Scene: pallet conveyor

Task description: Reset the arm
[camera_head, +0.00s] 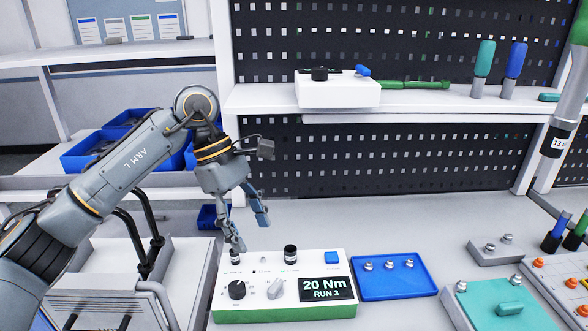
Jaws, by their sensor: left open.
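A second black socket (290,254) stands upright to the right. My right gripper is not in view.
A blue tray (394,292) with several bolts lies right of the unit. A teal-topped block (530,306) is further right. A hanging tool (556,138) is at the right edge. Blue bins (88,158) are at the back left. A shelf (420,104) crosses behind. The bench's middle back is clear.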

